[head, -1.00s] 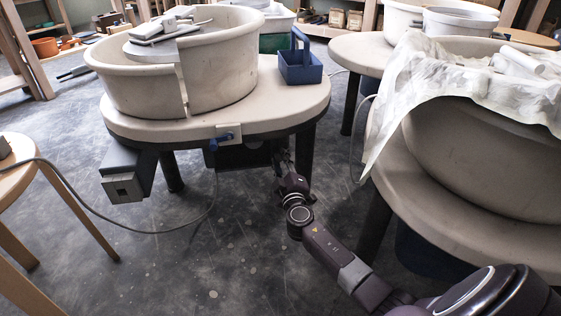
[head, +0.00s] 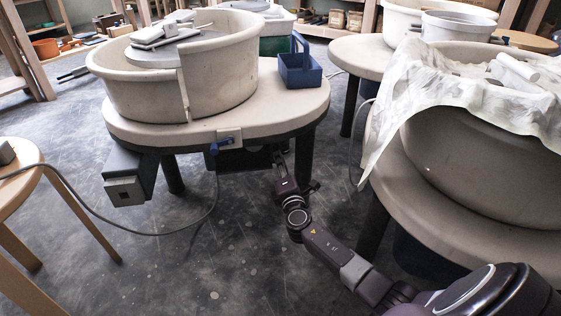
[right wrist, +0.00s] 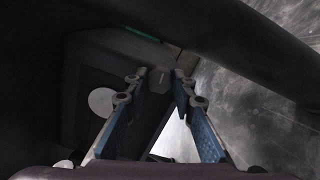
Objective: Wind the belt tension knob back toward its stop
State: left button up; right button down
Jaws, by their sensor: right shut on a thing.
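The belt tension knob (right wrist: 159,83) is a small dark faceted piece under the left pottery wheel, seen in the right wrist view. My right gripper (right wrist: 159,77) has its two blue-padded fingers closed in on either side of it, and I take it as held. In the head view my right gripper (head: 278,157) reaches under the front rim of the wheel table (head: 285,112), where shadow hides the knob and fingertips. My left gripper is not in view.
A cable (head: 120,233) loops over the floor. A second wheel with a cloth (head: 400,95) stands close on the right. A wooden stool (head: 18,170) is at left.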

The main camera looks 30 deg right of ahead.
jog(key=n+p, duration=0.1)
jog(key=n, duration=0.4)
jog(key=shift+p, duration=0.3)
jog(key=shift+f+n, duration=0.1)
jog(key=shift+n, duration=0.2)
jog(key=c, duration=1.9)
grip_release()
jog(key=v, duration=1.2)
